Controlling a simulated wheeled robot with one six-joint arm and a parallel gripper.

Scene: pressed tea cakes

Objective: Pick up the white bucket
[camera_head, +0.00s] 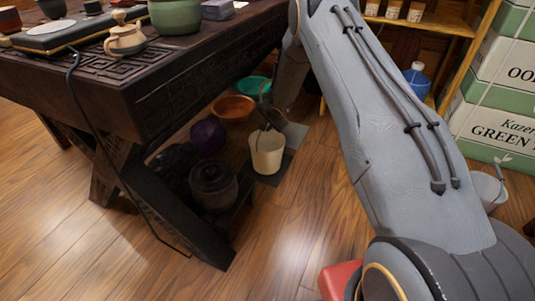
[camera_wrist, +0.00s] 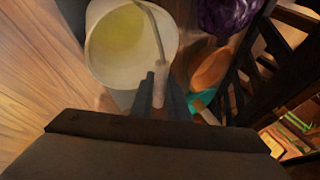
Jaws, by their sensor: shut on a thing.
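The white bucket (camera_head: 267,158) is upright by the dark table, at the edge of a dark mat; I cannot tell whether it touches the floor. My gripper (camera_head: 269,124) is just above its rim, partly hidden by my arm. In the wrist view the bucket (camera_wrist: 104,57) shows its open mouth and yellowish inside. There my gripper (camera_wrist: 161,92) is shut on the pale grip of the bucket's wire handle (camera_wrist: 158,35), beside the rim.
The table (camera_head: 150,95) carries a teapot (camera_head: 125,38). Under it are an orange bowl (camera_head: 233,107), a purple ball-like thing (camera_head: 208,134) and a dark lidded jar (camera_head: 213,185). Another whitish bucket (camera_head: 486,188) stands at right. The wooden floor in front (camera_head: 285,225) is clear.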

